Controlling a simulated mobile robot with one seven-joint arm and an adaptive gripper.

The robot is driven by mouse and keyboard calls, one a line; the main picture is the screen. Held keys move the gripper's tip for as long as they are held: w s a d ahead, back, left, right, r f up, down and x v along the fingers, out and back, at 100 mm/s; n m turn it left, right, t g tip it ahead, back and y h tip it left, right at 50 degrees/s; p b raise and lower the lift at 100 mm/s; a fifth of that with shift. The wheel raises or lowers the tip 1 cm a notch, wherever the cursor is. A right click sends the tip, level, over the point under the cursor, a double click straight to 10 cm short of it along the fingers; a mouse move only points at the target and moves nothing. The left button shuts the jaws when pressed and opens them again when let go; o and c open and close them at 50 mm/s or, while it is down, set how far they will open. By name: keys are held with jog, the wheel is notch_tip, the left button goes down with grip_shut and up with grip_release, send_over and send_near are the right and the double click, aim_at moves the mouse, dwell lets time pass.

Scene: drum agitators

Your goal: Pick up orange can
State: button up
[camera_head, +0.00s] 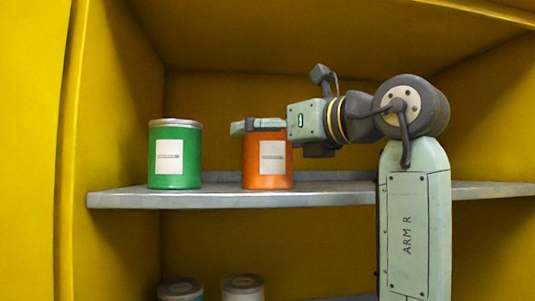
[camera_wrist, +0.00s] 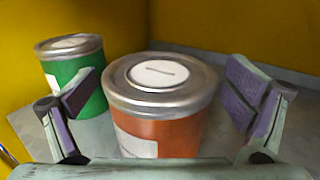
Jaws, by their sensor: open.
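The orange can (camera_head: 268,168) stands upright on the grey shelf (camera_head: 330,195), with a white label on its side. In the wrist view the orange can (camera_wrist: 162,105) shows its silver lid with a white disc, between my gripper's two fingers. My gripper (camera_head: 258,125) is at the height of the can's top in the head view and hides the lid there. In the wrist view my gripper (camera_wrist: 158,95) is open, with one purple-padded finger on each side of the can. Gaps show between both pads and the can.
A green can (camera_head: 175,155) with a white label stands left of the orange can; in the wrist view the green can (camera_wrist: 72,75) is close behind the left finger. Yellow cabinet walls enclose the shelf. Two more cans (camera_head: 242,287) stand below. The shelf's right side is partly hidden by my arm.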

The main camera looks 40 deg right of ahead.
jog(key=shift+c, duration=0.4)
jog(key=c, duration=1.7)
